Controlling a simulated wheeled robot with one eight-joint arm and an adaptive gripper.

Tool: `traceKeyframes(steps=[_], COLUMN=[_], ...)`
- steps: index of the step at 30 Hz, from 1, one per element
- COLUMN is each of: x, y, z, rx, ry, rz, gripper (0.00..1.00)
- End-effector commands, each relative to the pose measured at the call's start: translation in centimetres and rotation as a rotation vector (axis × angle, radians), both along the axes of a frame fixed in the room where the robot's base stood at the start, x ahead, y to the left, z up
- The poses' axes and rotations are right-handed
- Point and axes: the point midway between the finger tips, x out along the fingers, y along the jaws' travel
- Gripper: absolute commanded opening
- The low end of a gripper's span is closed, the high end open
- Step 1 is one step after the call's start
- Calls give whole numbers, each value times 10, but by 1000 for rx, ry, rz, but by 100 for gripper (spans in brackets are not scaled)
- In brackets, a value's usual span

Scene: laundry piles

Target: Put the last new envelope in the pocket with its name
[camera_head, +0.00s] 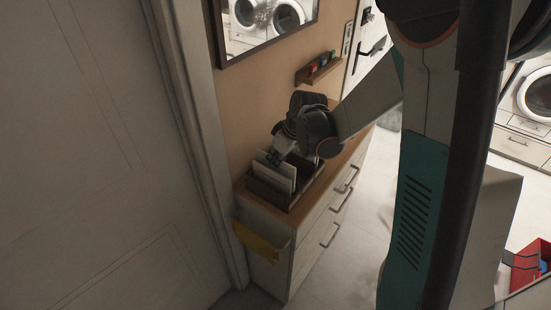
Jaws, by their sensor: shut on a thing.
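A dark letter holder (268,193) with pockets stands on the near end of the dresser top. Pale envelopes (274,177) stand upright in it, close together. My gripper (274,157) is over the holder, pointing down, with its fingertips at the top edge of an envelope. It is shut on that envelope, whose lower part is down among the pockets. I cannot tell from here which pocket it is in. Names on the envelopes and pockets are too small to read.
The wooden dresser top (247,192) is against a tan wall, with drawer handles (343,201) facing right. Something yellow (258,243) is on the dresser's near end. A small shelf (318,69) with coloured items and a mirror (262,27) are above. A red container (527,262) stands at right.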

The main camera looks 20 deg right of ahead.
Motion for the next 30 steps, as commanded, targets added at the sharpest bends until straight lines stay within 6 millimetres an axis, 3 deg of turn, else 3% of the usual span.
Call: traceKeyframes(steps=[12,16,30], x=[0,0,-2], y=[0,0,-2], z=[-6,-6,1], rx=[0,0,0], ry=[0,0,0], rz=[0,0,0], gripper=[0,30,30])
